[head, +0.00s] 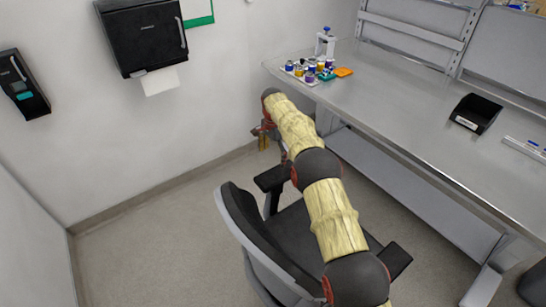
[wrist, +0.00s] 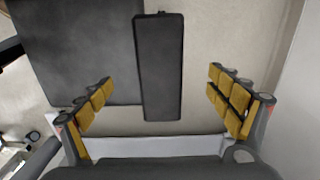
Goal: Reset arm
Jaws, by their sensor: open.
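My arm reaches out over the office chair in the head view. My gripper (head: 264,137) hangs at its far end, between the chair and the wall, and is small and partly hidden there. In the wrist view my gripper (wrist: 160,97) is open, its yellow-padded fingers wide apart with nothing between them. A black chair armrest (wrist: 158,65) shows beyond and between the fingers, apparently not touched. The dark chair seat (wrist: 85,50) lies to its left.
The office chair (head: 245,235) stands beneath my arm. A paper towel dispenser (head: 143,38) hangs on the wall. The floor at left is clear.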

